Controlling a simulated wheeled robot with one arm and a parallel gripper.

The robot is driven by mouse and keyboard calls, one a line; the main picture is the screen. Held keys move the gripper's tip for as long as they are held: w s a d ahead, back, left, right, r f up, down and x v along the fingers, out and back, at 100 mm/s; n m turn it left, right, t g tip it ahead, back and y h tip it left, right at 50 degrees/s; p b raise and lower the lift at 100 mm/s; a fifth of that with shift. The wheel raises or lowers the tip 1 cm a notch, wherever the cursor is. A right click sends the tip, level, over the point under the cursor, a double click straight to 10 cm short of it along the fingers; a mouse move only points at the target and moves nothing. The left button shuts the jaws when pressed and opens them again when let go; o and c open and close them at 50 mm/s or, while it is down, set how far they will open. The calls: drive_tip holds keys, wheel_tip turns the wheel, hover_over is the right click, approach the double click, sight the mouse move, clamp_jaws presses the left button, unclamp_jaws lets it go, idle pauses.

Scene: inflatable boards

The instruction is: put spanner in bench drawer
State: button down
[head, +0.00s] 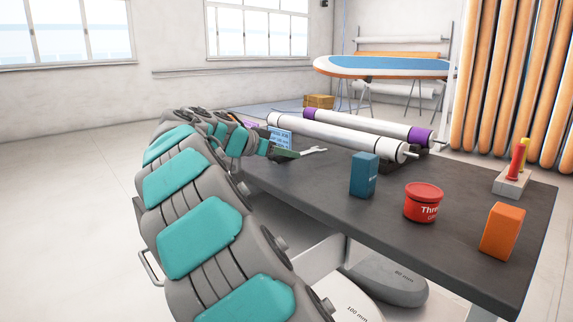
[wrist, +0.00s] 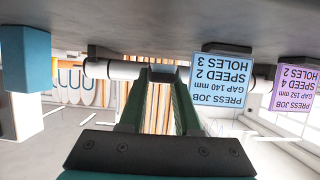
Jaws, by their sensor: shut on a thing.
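The spanner (head: 314,150) is pale metal, and its open-jawed end sticks out to the right of my gripper (head: 284,154). My gripper is shut on it, low over the far left part of the dark bench (head: 330,185). In the wrist view my gripper's green fingers (wrist: 160,78) come close together, and the spanner is hard to make out there. A pale drawer (head: 318,262) appears pulled out under the bench's front side. A handle (head: 149,268) shows left of my arm. My arm hides most of the drawer.
Grey pieces marked 80 mm (head: 388,280) and 100 mm (head: 352,308) lie under the bench edge. On the bench stand a blue box (head: 364,175), red tub (head: 423,203), orange box (head: 502,231) and long rollers (head: 340,138). Blue (wrist: 220,82) and purple (wrist: 293,88) job cards show.

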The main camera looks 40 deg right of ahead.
sight(287, 173)
drive_tip(key=shift+w+d, duration=0.15)
drive_tip(key=shift+w, duration=0.05)
drive_tip(key=shift+f+p, duration=0.3)
drive_tip(key=shift+f, duration=1.45)
drive_tip(key=shift+f, duration=0.2)
drive_tip(key=c, duration=0.6)
unclamp_jaws()
drive_tip(key=shift+r, duration=0.1)
